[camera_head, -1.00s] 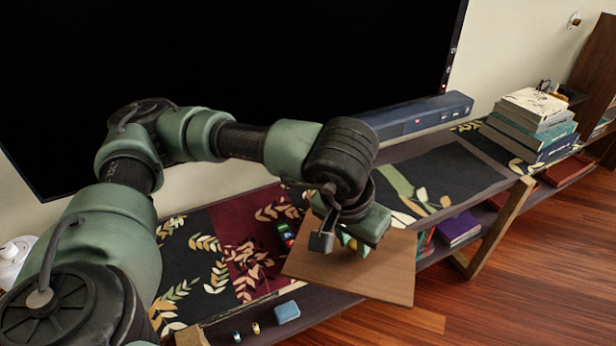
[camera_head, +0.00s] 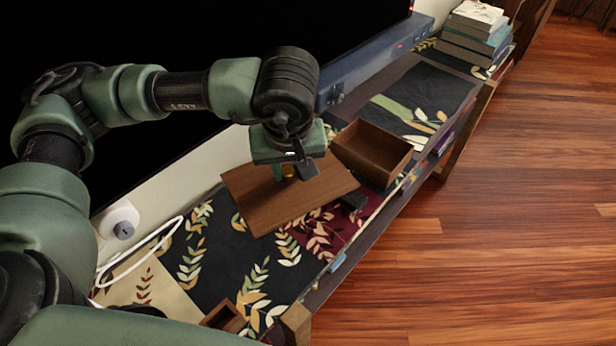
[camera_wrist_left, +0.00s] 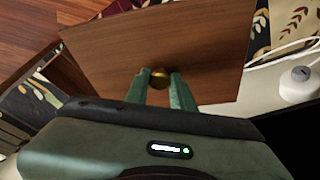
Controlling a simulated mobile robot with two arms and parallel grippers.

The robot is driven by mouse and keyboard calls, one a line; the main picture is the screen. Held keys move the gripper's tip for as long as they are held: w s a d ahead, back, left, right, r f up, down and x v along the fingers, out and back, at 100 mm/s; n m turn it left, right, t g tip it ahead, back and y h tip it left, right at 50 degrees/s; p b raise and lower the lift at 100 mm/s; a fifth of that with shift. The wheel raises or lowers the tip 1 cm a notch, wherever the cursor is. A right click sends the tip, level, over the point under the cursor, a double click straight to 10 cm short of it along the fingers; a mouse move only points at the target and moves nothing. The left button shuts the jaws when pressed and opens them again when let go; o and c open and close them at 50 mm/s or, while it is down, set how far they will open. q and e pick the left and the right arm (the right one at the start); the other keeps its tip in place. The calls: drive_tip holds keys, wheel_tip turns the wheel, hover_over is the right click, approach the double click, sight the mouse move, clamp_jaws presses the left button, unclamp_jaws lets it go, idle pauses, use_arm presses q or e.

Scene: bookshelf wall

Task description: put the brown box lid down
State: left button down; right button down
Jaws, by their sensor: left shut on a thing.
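The brown box lid (camera_head: 300,203) is a flat wooden board with a small gold knob. My left gripper (camera_head: 288,172) is above it, its fingers shut on the knob. In the left wrist view the lid (camera_wrist_left: 200,45) spreads in front of the fingers, and the gold knob (camera_wrist_left: 159,77) sits between the fingertips of the left gripper (camera_wrist_left: 160,86). The lid is over the patterned runner on the low shelf; I cannot tell whether it touches the runner. An open brown box (camera_head: 372,152) stands just to the right of the lid. My right gripper is not in view.
A patterned leaf runner (camera_head: 215,240) covers the shelf top. A dark blue soundbar (camera_head: 375,55) lies behind, below the black screen. A white round device (camera_head: 118,222) with a cable is at left. Stacked books (camera_head: 475,35) stand at the far right end. A small dark object (camera_head: 353,201) lies near the box.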

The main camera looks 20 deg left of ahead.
use_arm(q)
drive_tip(key=n, duration=0.1)
drive_tip(key=a+f+n, duration=0.1)
drive_tip(key=n, duration=0.1)
drive_tip(key=w+a+f+n+g+y, duration=0.1)
drive_tip(key=n, duration=0.1)
drive_tip(key=shift+b, duration=0.35)
drive_tip(key=f+n+g, duration=0.1)
drive_tip(key=n, duration=0.2)
drive_tip(key=w+f+n+g+b, duration=0.1)
drive_tip(key=n, duration=0.3)
drive_tip(key=w+a+f+n+g, duration=0.1)
drive_tip(key=n, duration=0.3)
drive_tip(key=shift+f, duration=0.25)
drive_tip(key=f+n, duration=0.1)
drive_tip(key=f, duration=0.6)
drive_tip(key=f+n+g+b, duration=0.1)
drive_tip(key=f+n, duration=0.1)
drive_tip(key=f, duration=0.5)
drive_tip(key=f+n, duration=0.2)
drive_tip(key=f, duration=0.5)
drive_tip(key=shift+a+f+h, duration=0.2)
drive_tip(key=shift+a+h, duration=0.1)
